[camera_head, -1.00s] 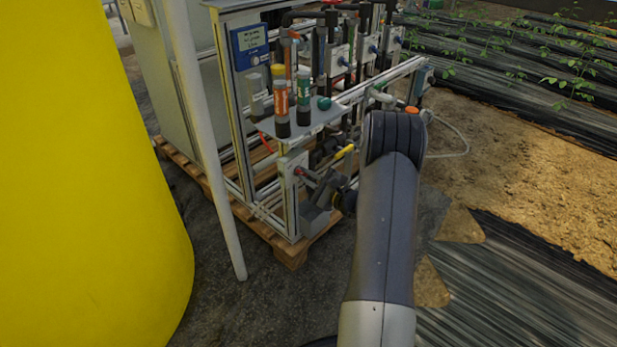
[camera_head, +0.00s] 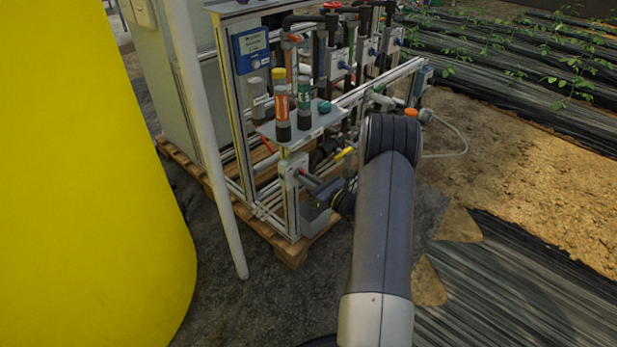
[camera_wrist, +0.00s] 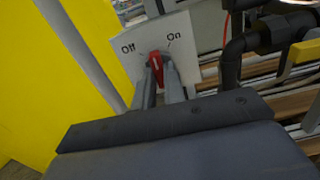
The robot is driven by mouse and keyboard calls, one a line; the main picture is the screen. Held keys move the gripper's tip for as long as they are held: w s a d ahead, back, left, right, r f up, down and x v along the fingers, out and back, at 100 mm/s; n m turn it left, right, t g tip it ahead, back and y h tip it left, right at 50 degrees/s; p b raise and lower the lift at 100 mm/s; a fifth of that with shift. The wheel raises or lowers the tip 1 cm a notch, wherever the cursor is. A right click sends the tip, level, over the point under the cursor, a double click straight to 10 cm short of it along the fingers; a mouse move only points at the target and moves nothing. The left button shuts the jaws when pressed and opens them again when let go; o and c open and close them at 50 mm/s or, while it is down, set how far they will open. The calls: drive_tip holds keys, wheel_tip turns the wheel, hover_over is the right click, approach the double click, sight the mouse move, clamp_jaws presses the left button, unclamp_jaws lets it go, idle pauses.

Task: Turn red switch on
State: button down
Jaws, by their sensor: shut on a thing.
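The red switch (camera_wrist: 156,66) is a small red knob on a pale plate (camera_wrist: 181,44) marked "Off" at upper left and "On" at upper right. In the wrist view its top points up between the two marks, nearer to Off. My gripper (camera_wrist: 158,72) is shut on the knob, one grey finger on each side, and the fingers hide part of it. In the head view, my gripper (camera_head: 309,182) reaches from the right to the plate on the skid's front post. The switch is small there and mostly hidden.
A yellow tank (camera_head: 90,180) fills the left, with a white slanted pole (camera_head: 212,150) beside it. Above the switch is a shelf (camera_head: 318,123) with orange and green bottles. A yellow-handled valve (camera_head: 344,153) and dark pipes lie close to the right of it.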

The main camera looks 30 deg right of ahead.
drive_tip(key=shift+m+p, duration=1.7)
drive_tip(key=shift+m, duration=2.5)
drive_tip(key=c, duration=1.5)
unclamp_jaws()
drive_tip(key=p+v, duration=0.2)
drive_tip(key=v, duration=0.9)
drive_tip(key=shift+a, duration=0.1)
drive_tip(key=shift+w, duration=0.1)
